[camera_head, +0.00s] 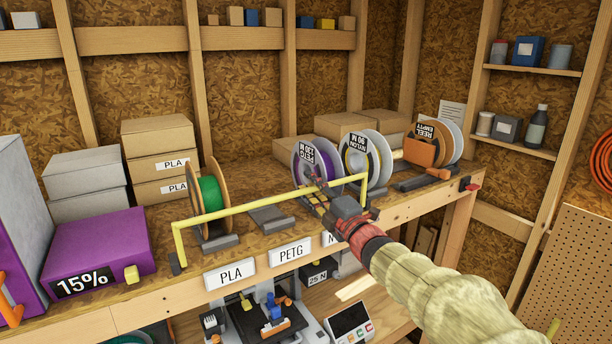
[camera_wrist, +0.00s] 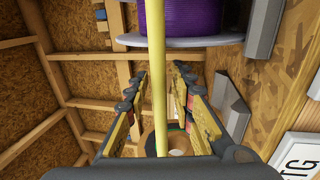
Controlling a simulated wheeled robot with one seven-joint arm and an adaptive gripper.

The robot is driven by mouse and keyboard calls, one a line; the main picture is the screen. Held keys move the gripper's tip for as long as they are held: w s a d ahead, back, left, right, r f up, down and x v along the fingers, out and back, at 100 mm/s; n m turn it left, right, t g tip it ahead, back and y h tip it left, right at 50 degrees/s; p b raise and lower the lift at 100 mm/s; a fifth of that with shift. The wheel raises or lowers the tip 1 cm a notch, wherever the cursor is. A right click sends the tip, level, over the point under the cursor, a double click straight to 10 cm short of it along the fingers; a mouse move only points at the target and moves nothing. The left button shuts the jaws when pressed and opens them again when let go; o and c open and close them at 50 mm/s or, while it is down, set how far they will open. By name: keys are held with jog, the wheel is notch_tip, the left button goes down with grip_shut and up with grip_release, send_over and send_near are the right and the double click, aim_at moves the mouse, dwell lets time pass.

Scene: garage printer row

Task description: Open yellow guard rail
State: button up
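The yellow guard rail (camera_head: 245,208) runs across the front of the spools on the bench, with a short post at each end. Its left post (camera_head: 179,247) stands near the purple box. Its right post (camera_head: 364,190) is by the clear-sided spools. My gripper (camera_head: 316,188) is at the right half of the bar. In the wrist view the rail (camera_wrist: 158,40) passes lengthwise between the two spread fingers of my gripper (camera_wrist: 158,78), with gaps on both sides. My wrist hides part of the bar's surroundings in the head view.
PLA (camera_head: 231,274) and PETG (camera_head: 290,252) labels are on the bench front. A purple box (camera_head: 100,250) is at left.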

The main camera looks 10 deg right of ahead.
jog(key=shift+p+x, duration=0.3)
jog(key=shift+x, duration=1.05)
jog(key=shift+c, duration=0.7)
jog(key=c, duration=0.4)
grip_shut()
